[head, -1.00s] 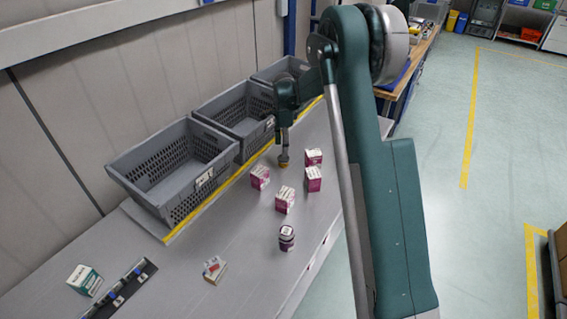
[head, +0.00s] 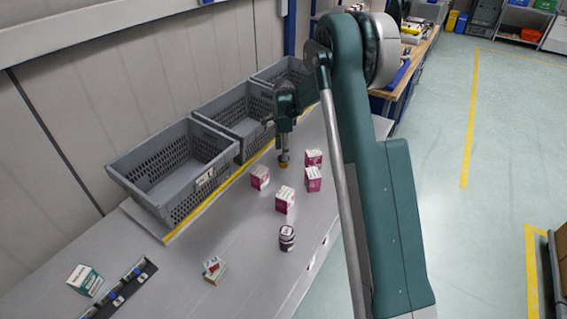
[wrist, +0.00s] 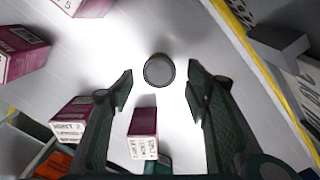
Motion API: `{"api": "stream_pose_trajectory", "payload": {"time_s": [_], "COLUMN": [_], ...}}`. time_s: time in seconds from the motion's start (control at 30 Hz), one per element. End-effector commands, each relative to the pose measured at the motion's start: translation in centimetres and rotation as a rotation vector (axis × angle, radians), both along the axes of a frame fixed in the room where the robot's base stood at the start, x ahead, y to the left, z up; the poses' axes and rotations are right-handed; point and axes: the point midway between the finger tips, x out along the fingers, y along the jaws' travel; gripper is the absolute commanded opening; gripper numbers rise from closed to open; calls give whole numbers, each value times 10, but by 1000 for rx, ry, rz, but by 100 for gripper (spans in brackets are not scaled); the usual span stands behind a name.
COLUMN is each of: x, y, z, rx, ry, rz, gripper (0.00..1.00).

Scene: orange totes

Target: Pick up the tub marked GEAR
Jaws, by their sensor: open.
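A small tub with a dark grey round lid (wrist: 159,71) stands on the grey bench, seen from above in the wrist view. In the head view a small tub with an orange lower part (head: 283,164) stands below my gripper. I cannot read a GEAR mark on it. My gripper (wrist: 159,88) is open and empty, its fingers either side of the lid in the picture; whether they are down around the tub I cannot tell. In the head view my gripper (head: 284,145) points down. A second dark tub with a pale label (head: 287,238) stands nearer the front.
Several magenta-and-white boxes stand close by, one (head: 260,177) to the left and one (head: 313,158) to the right; another (wrist: 143,135) shows between my fingers. Grey crates (head: 205,176) line the back behind a yellow edge strip.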

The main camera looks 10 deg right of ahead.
Motion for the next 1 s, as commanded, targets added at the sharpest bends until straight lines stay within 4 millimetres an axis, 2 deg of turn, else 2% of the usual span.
{"api": "stream_pose_trajectory", "payload": {"time_s": [0.27,0.7,1.0], "x": [0,-1,-1], "y": [0,0,0], "z": [-3,-46,-52], "rx": [0,0,0], "ry": [0,0,0], "rz": [0,0,0], "gripper": [47,47,47]}}
